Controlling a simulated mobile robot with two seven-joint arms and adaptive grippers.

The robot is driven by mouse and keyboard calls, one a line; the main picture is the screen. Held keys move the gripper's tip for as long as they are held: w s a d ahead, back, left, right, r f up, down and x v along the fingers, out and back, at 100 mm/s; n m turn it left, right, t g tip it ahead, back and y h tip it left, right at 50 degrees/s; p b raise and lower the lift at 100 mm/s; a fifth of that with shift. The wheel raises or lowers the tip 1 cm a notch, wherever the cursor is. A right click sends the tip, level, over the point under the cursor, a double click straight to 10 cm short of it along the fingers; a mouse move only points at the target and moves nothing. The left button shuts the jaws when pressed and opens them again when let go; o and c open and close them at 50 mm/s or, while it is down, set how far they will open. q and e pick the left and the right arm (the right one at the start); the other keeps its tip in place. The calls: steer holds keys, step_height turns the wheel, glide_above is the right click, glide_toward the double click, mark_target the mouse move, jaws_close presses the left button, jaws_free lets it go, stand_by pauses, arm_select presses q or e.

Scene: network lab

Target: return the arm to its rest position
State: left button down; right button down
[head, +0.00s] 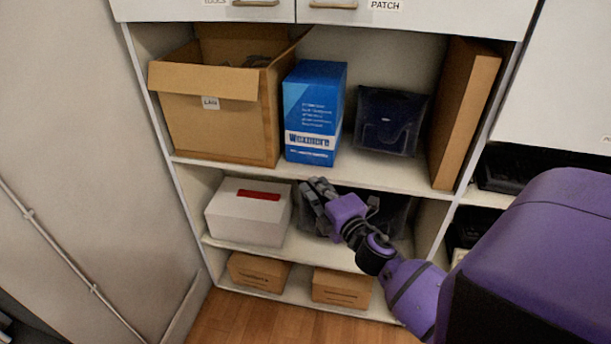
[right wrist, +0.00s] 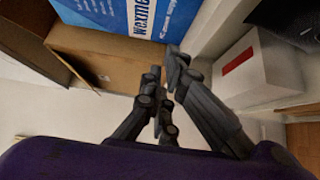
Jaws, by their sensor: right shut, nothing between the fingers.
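My right gripper (head: 318,190) is in front of the middle shelf in the head view, just right of the white box. It also shows in the right wrist view (right wrist: 168,68), with its fingers together and nothing between them. My purple right arm reaches in from the lower right. My left gripper does not show in either view.
A cabinet holds an open cardboard box (head: 215,125), a blue box (head: 314,112), a dark bag (head: 390,120) and an upright brown board (head: 465,115). Below are a white box (head: 248,215) and two small cartons (head: 258,272) (head: 342,288). A wall stands left.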

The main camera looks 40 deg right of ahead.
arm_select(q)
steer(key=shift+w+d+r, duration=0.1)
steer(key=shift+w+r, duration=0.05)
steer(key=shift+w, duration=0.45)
arm_select(e)
steer(key=s, duration=0.3)
steer(key=shift+a, duration=0.35)
